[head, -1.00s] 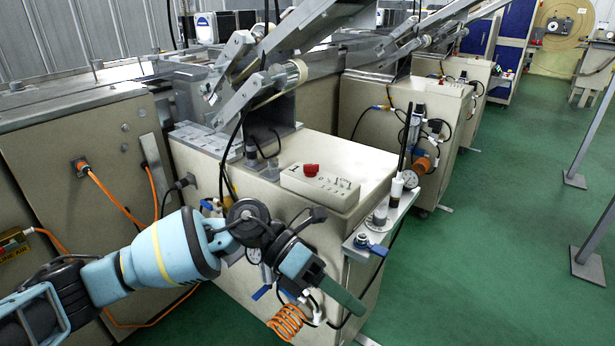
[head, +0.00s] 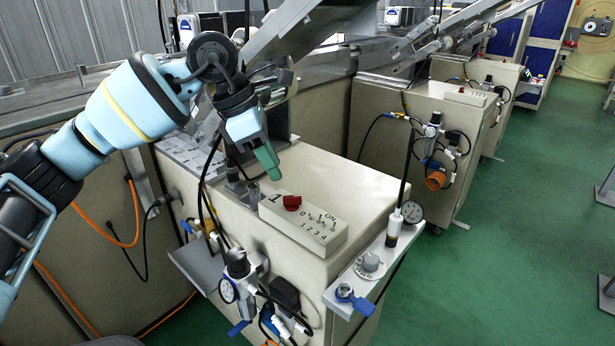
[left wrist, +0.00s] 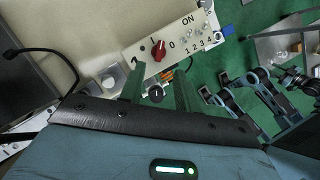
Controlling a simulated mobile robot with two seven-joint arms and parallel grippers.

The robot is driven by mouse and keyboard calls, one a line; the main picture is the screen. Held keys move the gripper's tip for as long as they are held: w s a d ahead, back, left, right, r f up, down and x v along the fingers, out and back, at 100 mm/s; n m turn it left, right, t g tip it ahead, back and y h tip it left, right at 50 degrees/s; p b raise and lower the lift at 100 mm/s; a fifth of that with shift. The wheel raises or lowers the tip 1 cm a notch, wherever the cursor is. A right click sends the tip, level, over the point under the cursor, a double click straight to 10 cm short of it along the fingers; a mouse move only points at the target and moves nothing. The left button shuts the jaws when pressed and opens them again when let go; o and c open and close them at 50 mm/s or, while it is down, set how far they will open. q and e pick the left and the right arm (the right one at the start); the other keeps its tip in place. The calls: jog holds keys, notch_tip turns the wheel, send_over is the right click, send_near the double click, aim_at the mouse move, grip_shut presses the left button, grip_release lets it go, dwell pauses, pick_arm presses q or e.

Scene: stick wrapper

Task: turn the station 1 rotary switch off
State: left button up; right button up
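The red rotary switch (head: 292,202) sits on the cream control box (head: 318,236) on top of the nearest machine. In the left wrist view the red knob (left wrist: 159,50) shows between an "I" mark and a "0" mark; I cannot tell for sure which it points to. My left gripper (head: 270,162) hangs above and behind the knob, slightly left of it, pointing down and apart from it. In the left wrist view its two green fingers (left wrist: 157,92) are spread with nothing between them, and the knob shows beyond their tips. My right gripper is not identifiable in these views.
Small toggle switches (head: 320,219) stand beside the knob on the same box. A side shelf with a grey dial (head: 370,262) and a gauge (head: 412,212) stick out on the right. Slanted metal arms (head: 320,30) rise behind the gripper. Green floor lies open at right.

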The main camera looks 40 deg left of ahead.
aim_at(292, 196)
pick_arm(q)
jog(key=b+x, duration=0.1)
jog(key=x, duration=0.5)
jog(key=shift+f, duration=0.2)
jog(key=shift+w+d+f+b, duration=0.2)
jog(key=shift+w+f+b, duration=0.1)
jog(key=shift+f, duration=0.3)
pick_arm(e)
jog(key=shift+s+d+f, duration=0.15)
jog(key=shift+s+f, duration=0.05)
jog(key=shift+f, duration=0.25)
jog(key=shift+s+d+f, duration=0.1)
jog(key=shift+s+f, duration=0.05)
jog(key=shift+f, duration=0.25)
pick_arm(q)
jog(key=shift+c, duration=0.3)
grip_shut()
pick_arm(e)
jog(key=shift+s+a, duration=0.1)
jog(key=shift+s, duration=0.2)
